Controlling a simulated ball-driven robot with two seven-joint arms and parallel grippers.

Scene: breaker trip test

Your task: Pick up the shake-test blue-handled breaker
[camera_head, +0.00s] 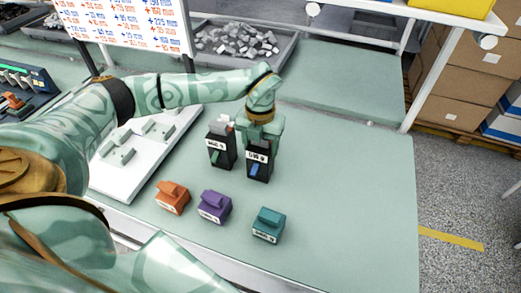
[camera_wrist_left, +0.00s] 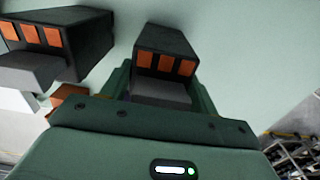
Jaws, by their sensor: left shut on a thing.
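The blue-handled breaker (camera_head: 260,173) is a dark box with a white label and a blue lever on its front. It stands upright on the green worktop (camera_head: 345,180). My left gripper (camera_head: 262,138) is over its top, shut on it from above. In the left wrist view the gripped breaker (camera_wrist_left: 165,50) shows orange squares on its dark body, between my left gripper's fingers (camera_wrist_left: 160,85). Whether it is clear of the worktop I cannot tell. My right gripper is not in view.
Orange (camera_head: 172,196), purple (camera_head: 214,206) and teal (camera_head: 268,224) blocks lie in front. A white panel (camera_head: 120,175) is at left. A grey parts tray (camera_head: 285,62) is behind. The worktop's right is clear.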

